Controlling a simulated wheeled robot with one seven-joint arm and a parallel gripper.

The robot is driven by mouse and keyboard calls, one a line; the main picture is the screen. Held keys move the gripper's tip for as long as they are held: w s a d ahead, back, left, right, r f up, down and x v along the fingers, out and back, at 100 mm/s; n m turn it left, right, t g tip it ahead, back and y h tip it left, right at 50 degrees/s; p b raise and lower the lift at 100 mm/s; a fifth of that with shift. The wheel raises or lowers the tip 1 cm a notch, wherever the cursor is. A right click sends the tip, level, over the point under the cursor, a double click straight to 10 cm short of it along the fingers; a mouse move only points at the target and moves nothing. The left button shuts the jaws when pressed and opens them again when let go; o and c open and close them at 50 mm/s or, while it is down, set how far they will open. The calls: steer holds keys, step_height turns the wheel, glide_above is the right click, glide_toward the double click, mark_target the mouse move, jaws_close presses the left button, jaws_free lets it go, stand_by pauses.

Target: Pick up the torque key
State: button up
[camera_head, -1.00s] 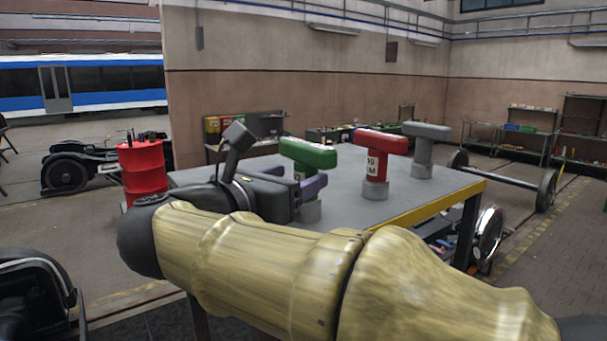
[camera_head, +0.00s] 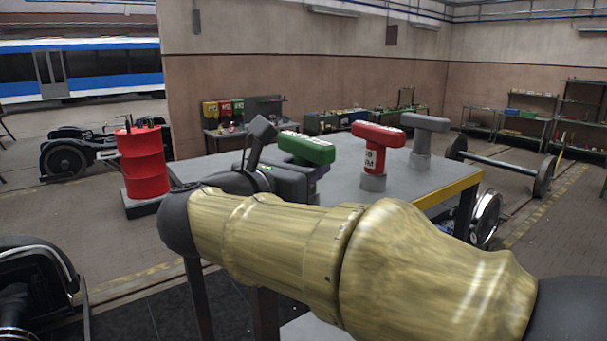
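Three T-shaped keys stand upright on the grey table (camera_head: 425,176): a green one (camera_head: 306,147), a red one (camera_head: 379,136) with a white label on its stem, and a plain grey one (camera_head: 428,124). My gripper (camera_head: 318,172) is at the green key, just under its crossbar. Its dark body hides most of the green key's stem and base. Only a sliver of a purple finger shows, so I cannot tell whether the fingers touch or hold the stem. The red and grey keys stand apart to the right of my gripper.
A red drum (camera_head: 143,162) stands left of the table. A wheelset (camera_head: 500,166) lies on the floor to the right. Shelves and benches line the back wall. The table's right half around the red and grey keys is clear.

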jaws_close()
steer(key=shift+r, duration=0.1)
steer(key=shift+r+b, duration=1.55)
steer(key=shift+r, duration=3.4)
steer(key=shift+a, duration=0.1)
